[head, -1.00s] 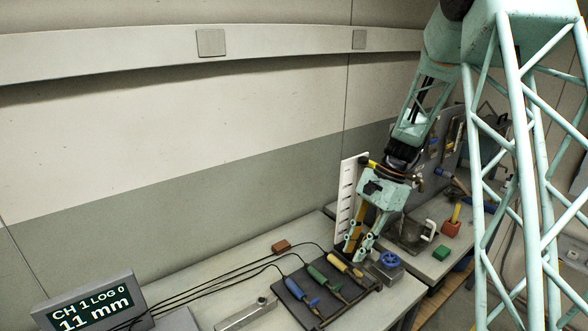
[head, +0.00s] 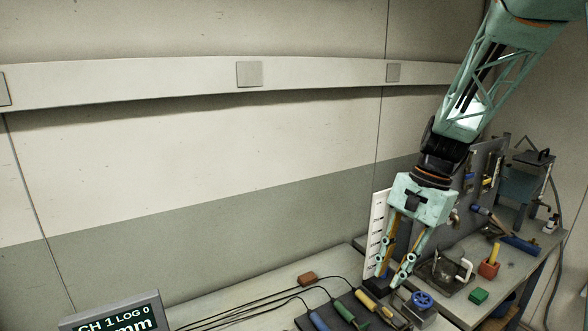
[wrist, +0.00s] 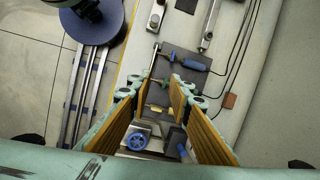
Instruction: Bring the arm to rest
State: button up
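My gripper (head: 390,277) hangs from the arm, fingers pointing down, over the bench beside a white slotted panel (head: 378,222). The wrist view looks down between the fingers (wrist: 158,88); they are spread apart with nothing between the pads. Beneath are a block with a blue handwheel (wrist: 139,142), also visible in the head view (head: 422,300), and a dark tray (wrist: 186,62) with handled tools. A blue handle (wrist: 190,63) shows on it. Whether the fingertips clear the nearest items is hard to tell.
A red-brown block (head: 308,279) and black cables lie on the bench. A display (head: 115,318) stands at lower left, partly cut off. A green block (head: 478,296) and a red holder (head: 489,269) are on the right bench. Open floor (wrist: 35,70) shows in the wrist view.

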jog(key=s+a+r+n+t+h+b, duration=0.1)
jog(key=s+r+n, duration=0.2)
jog(key=s+r, duration=0.4)
jog(key=s+a+r+n+t+h+b, duration=0.15)
jog(key=s+r, duration=0.25)
jog(key=s, duration=0.5)
jog(key=s+r+n+t, duration=0.1)
jog(key=s+n, duration=0.4)
jog(key=s, duration=1.2)
jog(key=shift+s+r+t+b, duration=0.15)
jog(key=shift+r+t+b, duration=0.25)
jog(key=shift+t, duration=0.25)
jog(key=shift+d+n+h, duration=0.1)
jog(key=shift+n+h, duration=0.15)
